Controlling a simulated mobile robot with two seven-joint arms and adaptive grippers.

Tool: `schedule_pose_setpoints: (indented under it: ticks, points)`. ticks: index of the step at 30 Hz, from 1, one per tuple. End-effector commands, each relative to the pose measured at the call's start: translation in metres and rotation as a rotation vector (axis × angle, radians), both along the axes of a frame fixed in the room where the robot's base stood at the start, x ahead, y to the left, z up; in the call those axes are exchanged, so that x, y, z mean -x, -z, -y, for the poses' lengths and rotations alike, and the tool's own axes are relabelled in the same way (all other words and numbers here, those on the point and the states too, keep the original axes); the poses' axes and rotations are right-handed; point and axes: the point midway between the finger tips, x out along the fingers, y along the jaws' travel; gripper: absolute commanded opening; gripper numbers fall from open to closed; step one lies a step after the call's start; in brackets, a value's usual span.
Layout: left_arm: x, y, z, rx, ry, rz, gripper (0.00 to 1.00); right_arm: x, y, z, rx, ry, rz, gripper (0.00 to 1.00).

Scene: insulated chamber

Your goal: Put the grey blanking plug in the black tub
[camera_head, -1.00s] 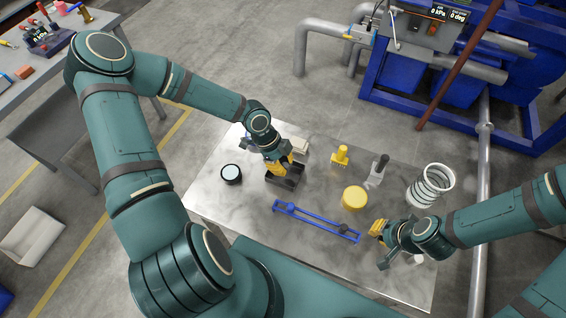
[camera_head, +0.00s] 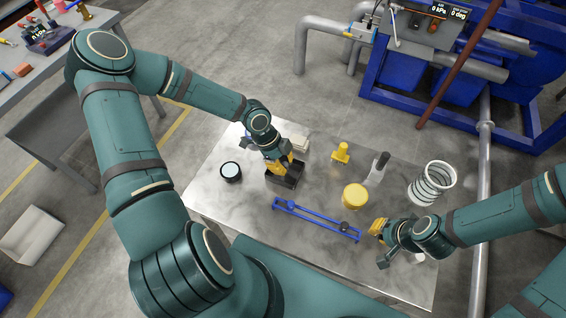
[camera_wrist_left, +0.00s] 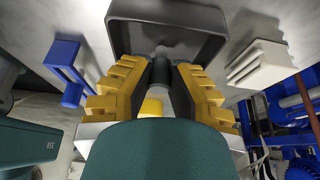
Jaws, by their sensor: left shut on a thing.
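The black tub (camera_head: 286,184) stands on the metal table, left of its middle. My left gripper (camera_head: 283,166) points down at the tub, with its fingertips over or inside its opening. In the left wrist view the tub (camera_wrist_left: 122,38) is at the top, beyond the fingers. My left gripper (camera_wrist_left: 162,72) is shut there on a small grey piece, the grey blanking plug (camera_wrist_left: 162,68), mostly hidden by the fingers. Whether the plug touches the tub floor cannot be told. My right gripper (camera_head: 379,240) is low over the table's right part, its fingertips unclear.
A black-rimmed round pot (camera_head: 231,173) stands left of the tub, a pale block (camera_head: 300,144) behind it. A blue rail (camera_head: 310,220) lies in front. A yellow disc (camera_head: 355,196), yellow plug (camera_head: 341,153), grey-handled tool (camera_head: 378,168) and white coil (camera_head: 432,184) are rightward.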

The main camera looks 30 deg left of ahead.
Motion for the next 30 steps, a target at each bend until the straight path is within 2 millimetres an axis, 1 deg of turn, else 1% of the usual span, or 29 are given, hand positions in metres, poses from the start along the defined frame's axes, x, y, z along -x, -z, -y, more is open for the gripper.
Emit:
schedule_pose_setpoints:
  ticks: [3,4,6,15,19,23,30]
  points:
    - [0.0,0.003,0.0,0.0,0.0,0.0,0.0,0.0,0.002,0.0,0.0,0.0,0.0,0.0]
    - [0.0,0.002,0.0,0.0,0.0,0.0,0.26,0.0,0.002,0.0,0.0,0.0,0.0,0.0]
    - [0.0,0.002,0.0,0.0,0.0,0.0,0.46,0.0,0.002,0.0,0.0,0.0,0.0,0.0]
    - [0.0,0.001,0.0,0.0,0.0,0.001,0.46,0.0,0.001,0.0,0.0,0.0,0.0,0.0]
    - [-0.001,-0.006,-0.005,-0.002,-0.003,0.002,0.46,0.0,0.001,0.0,0.0,0.0,0.0,0.0]
    - [0.0,-0.025,-0.013,-0.003,-0.004,0.004,0.46,0.0,0.001,0.0,0.0,0.0,0.0,0.0]
    - [0.001,-0.071,-0.033,-0.003,-0.004,0.002,0.46,0.0,0.001,0.0,0.0,0.0,0.0,0.0]
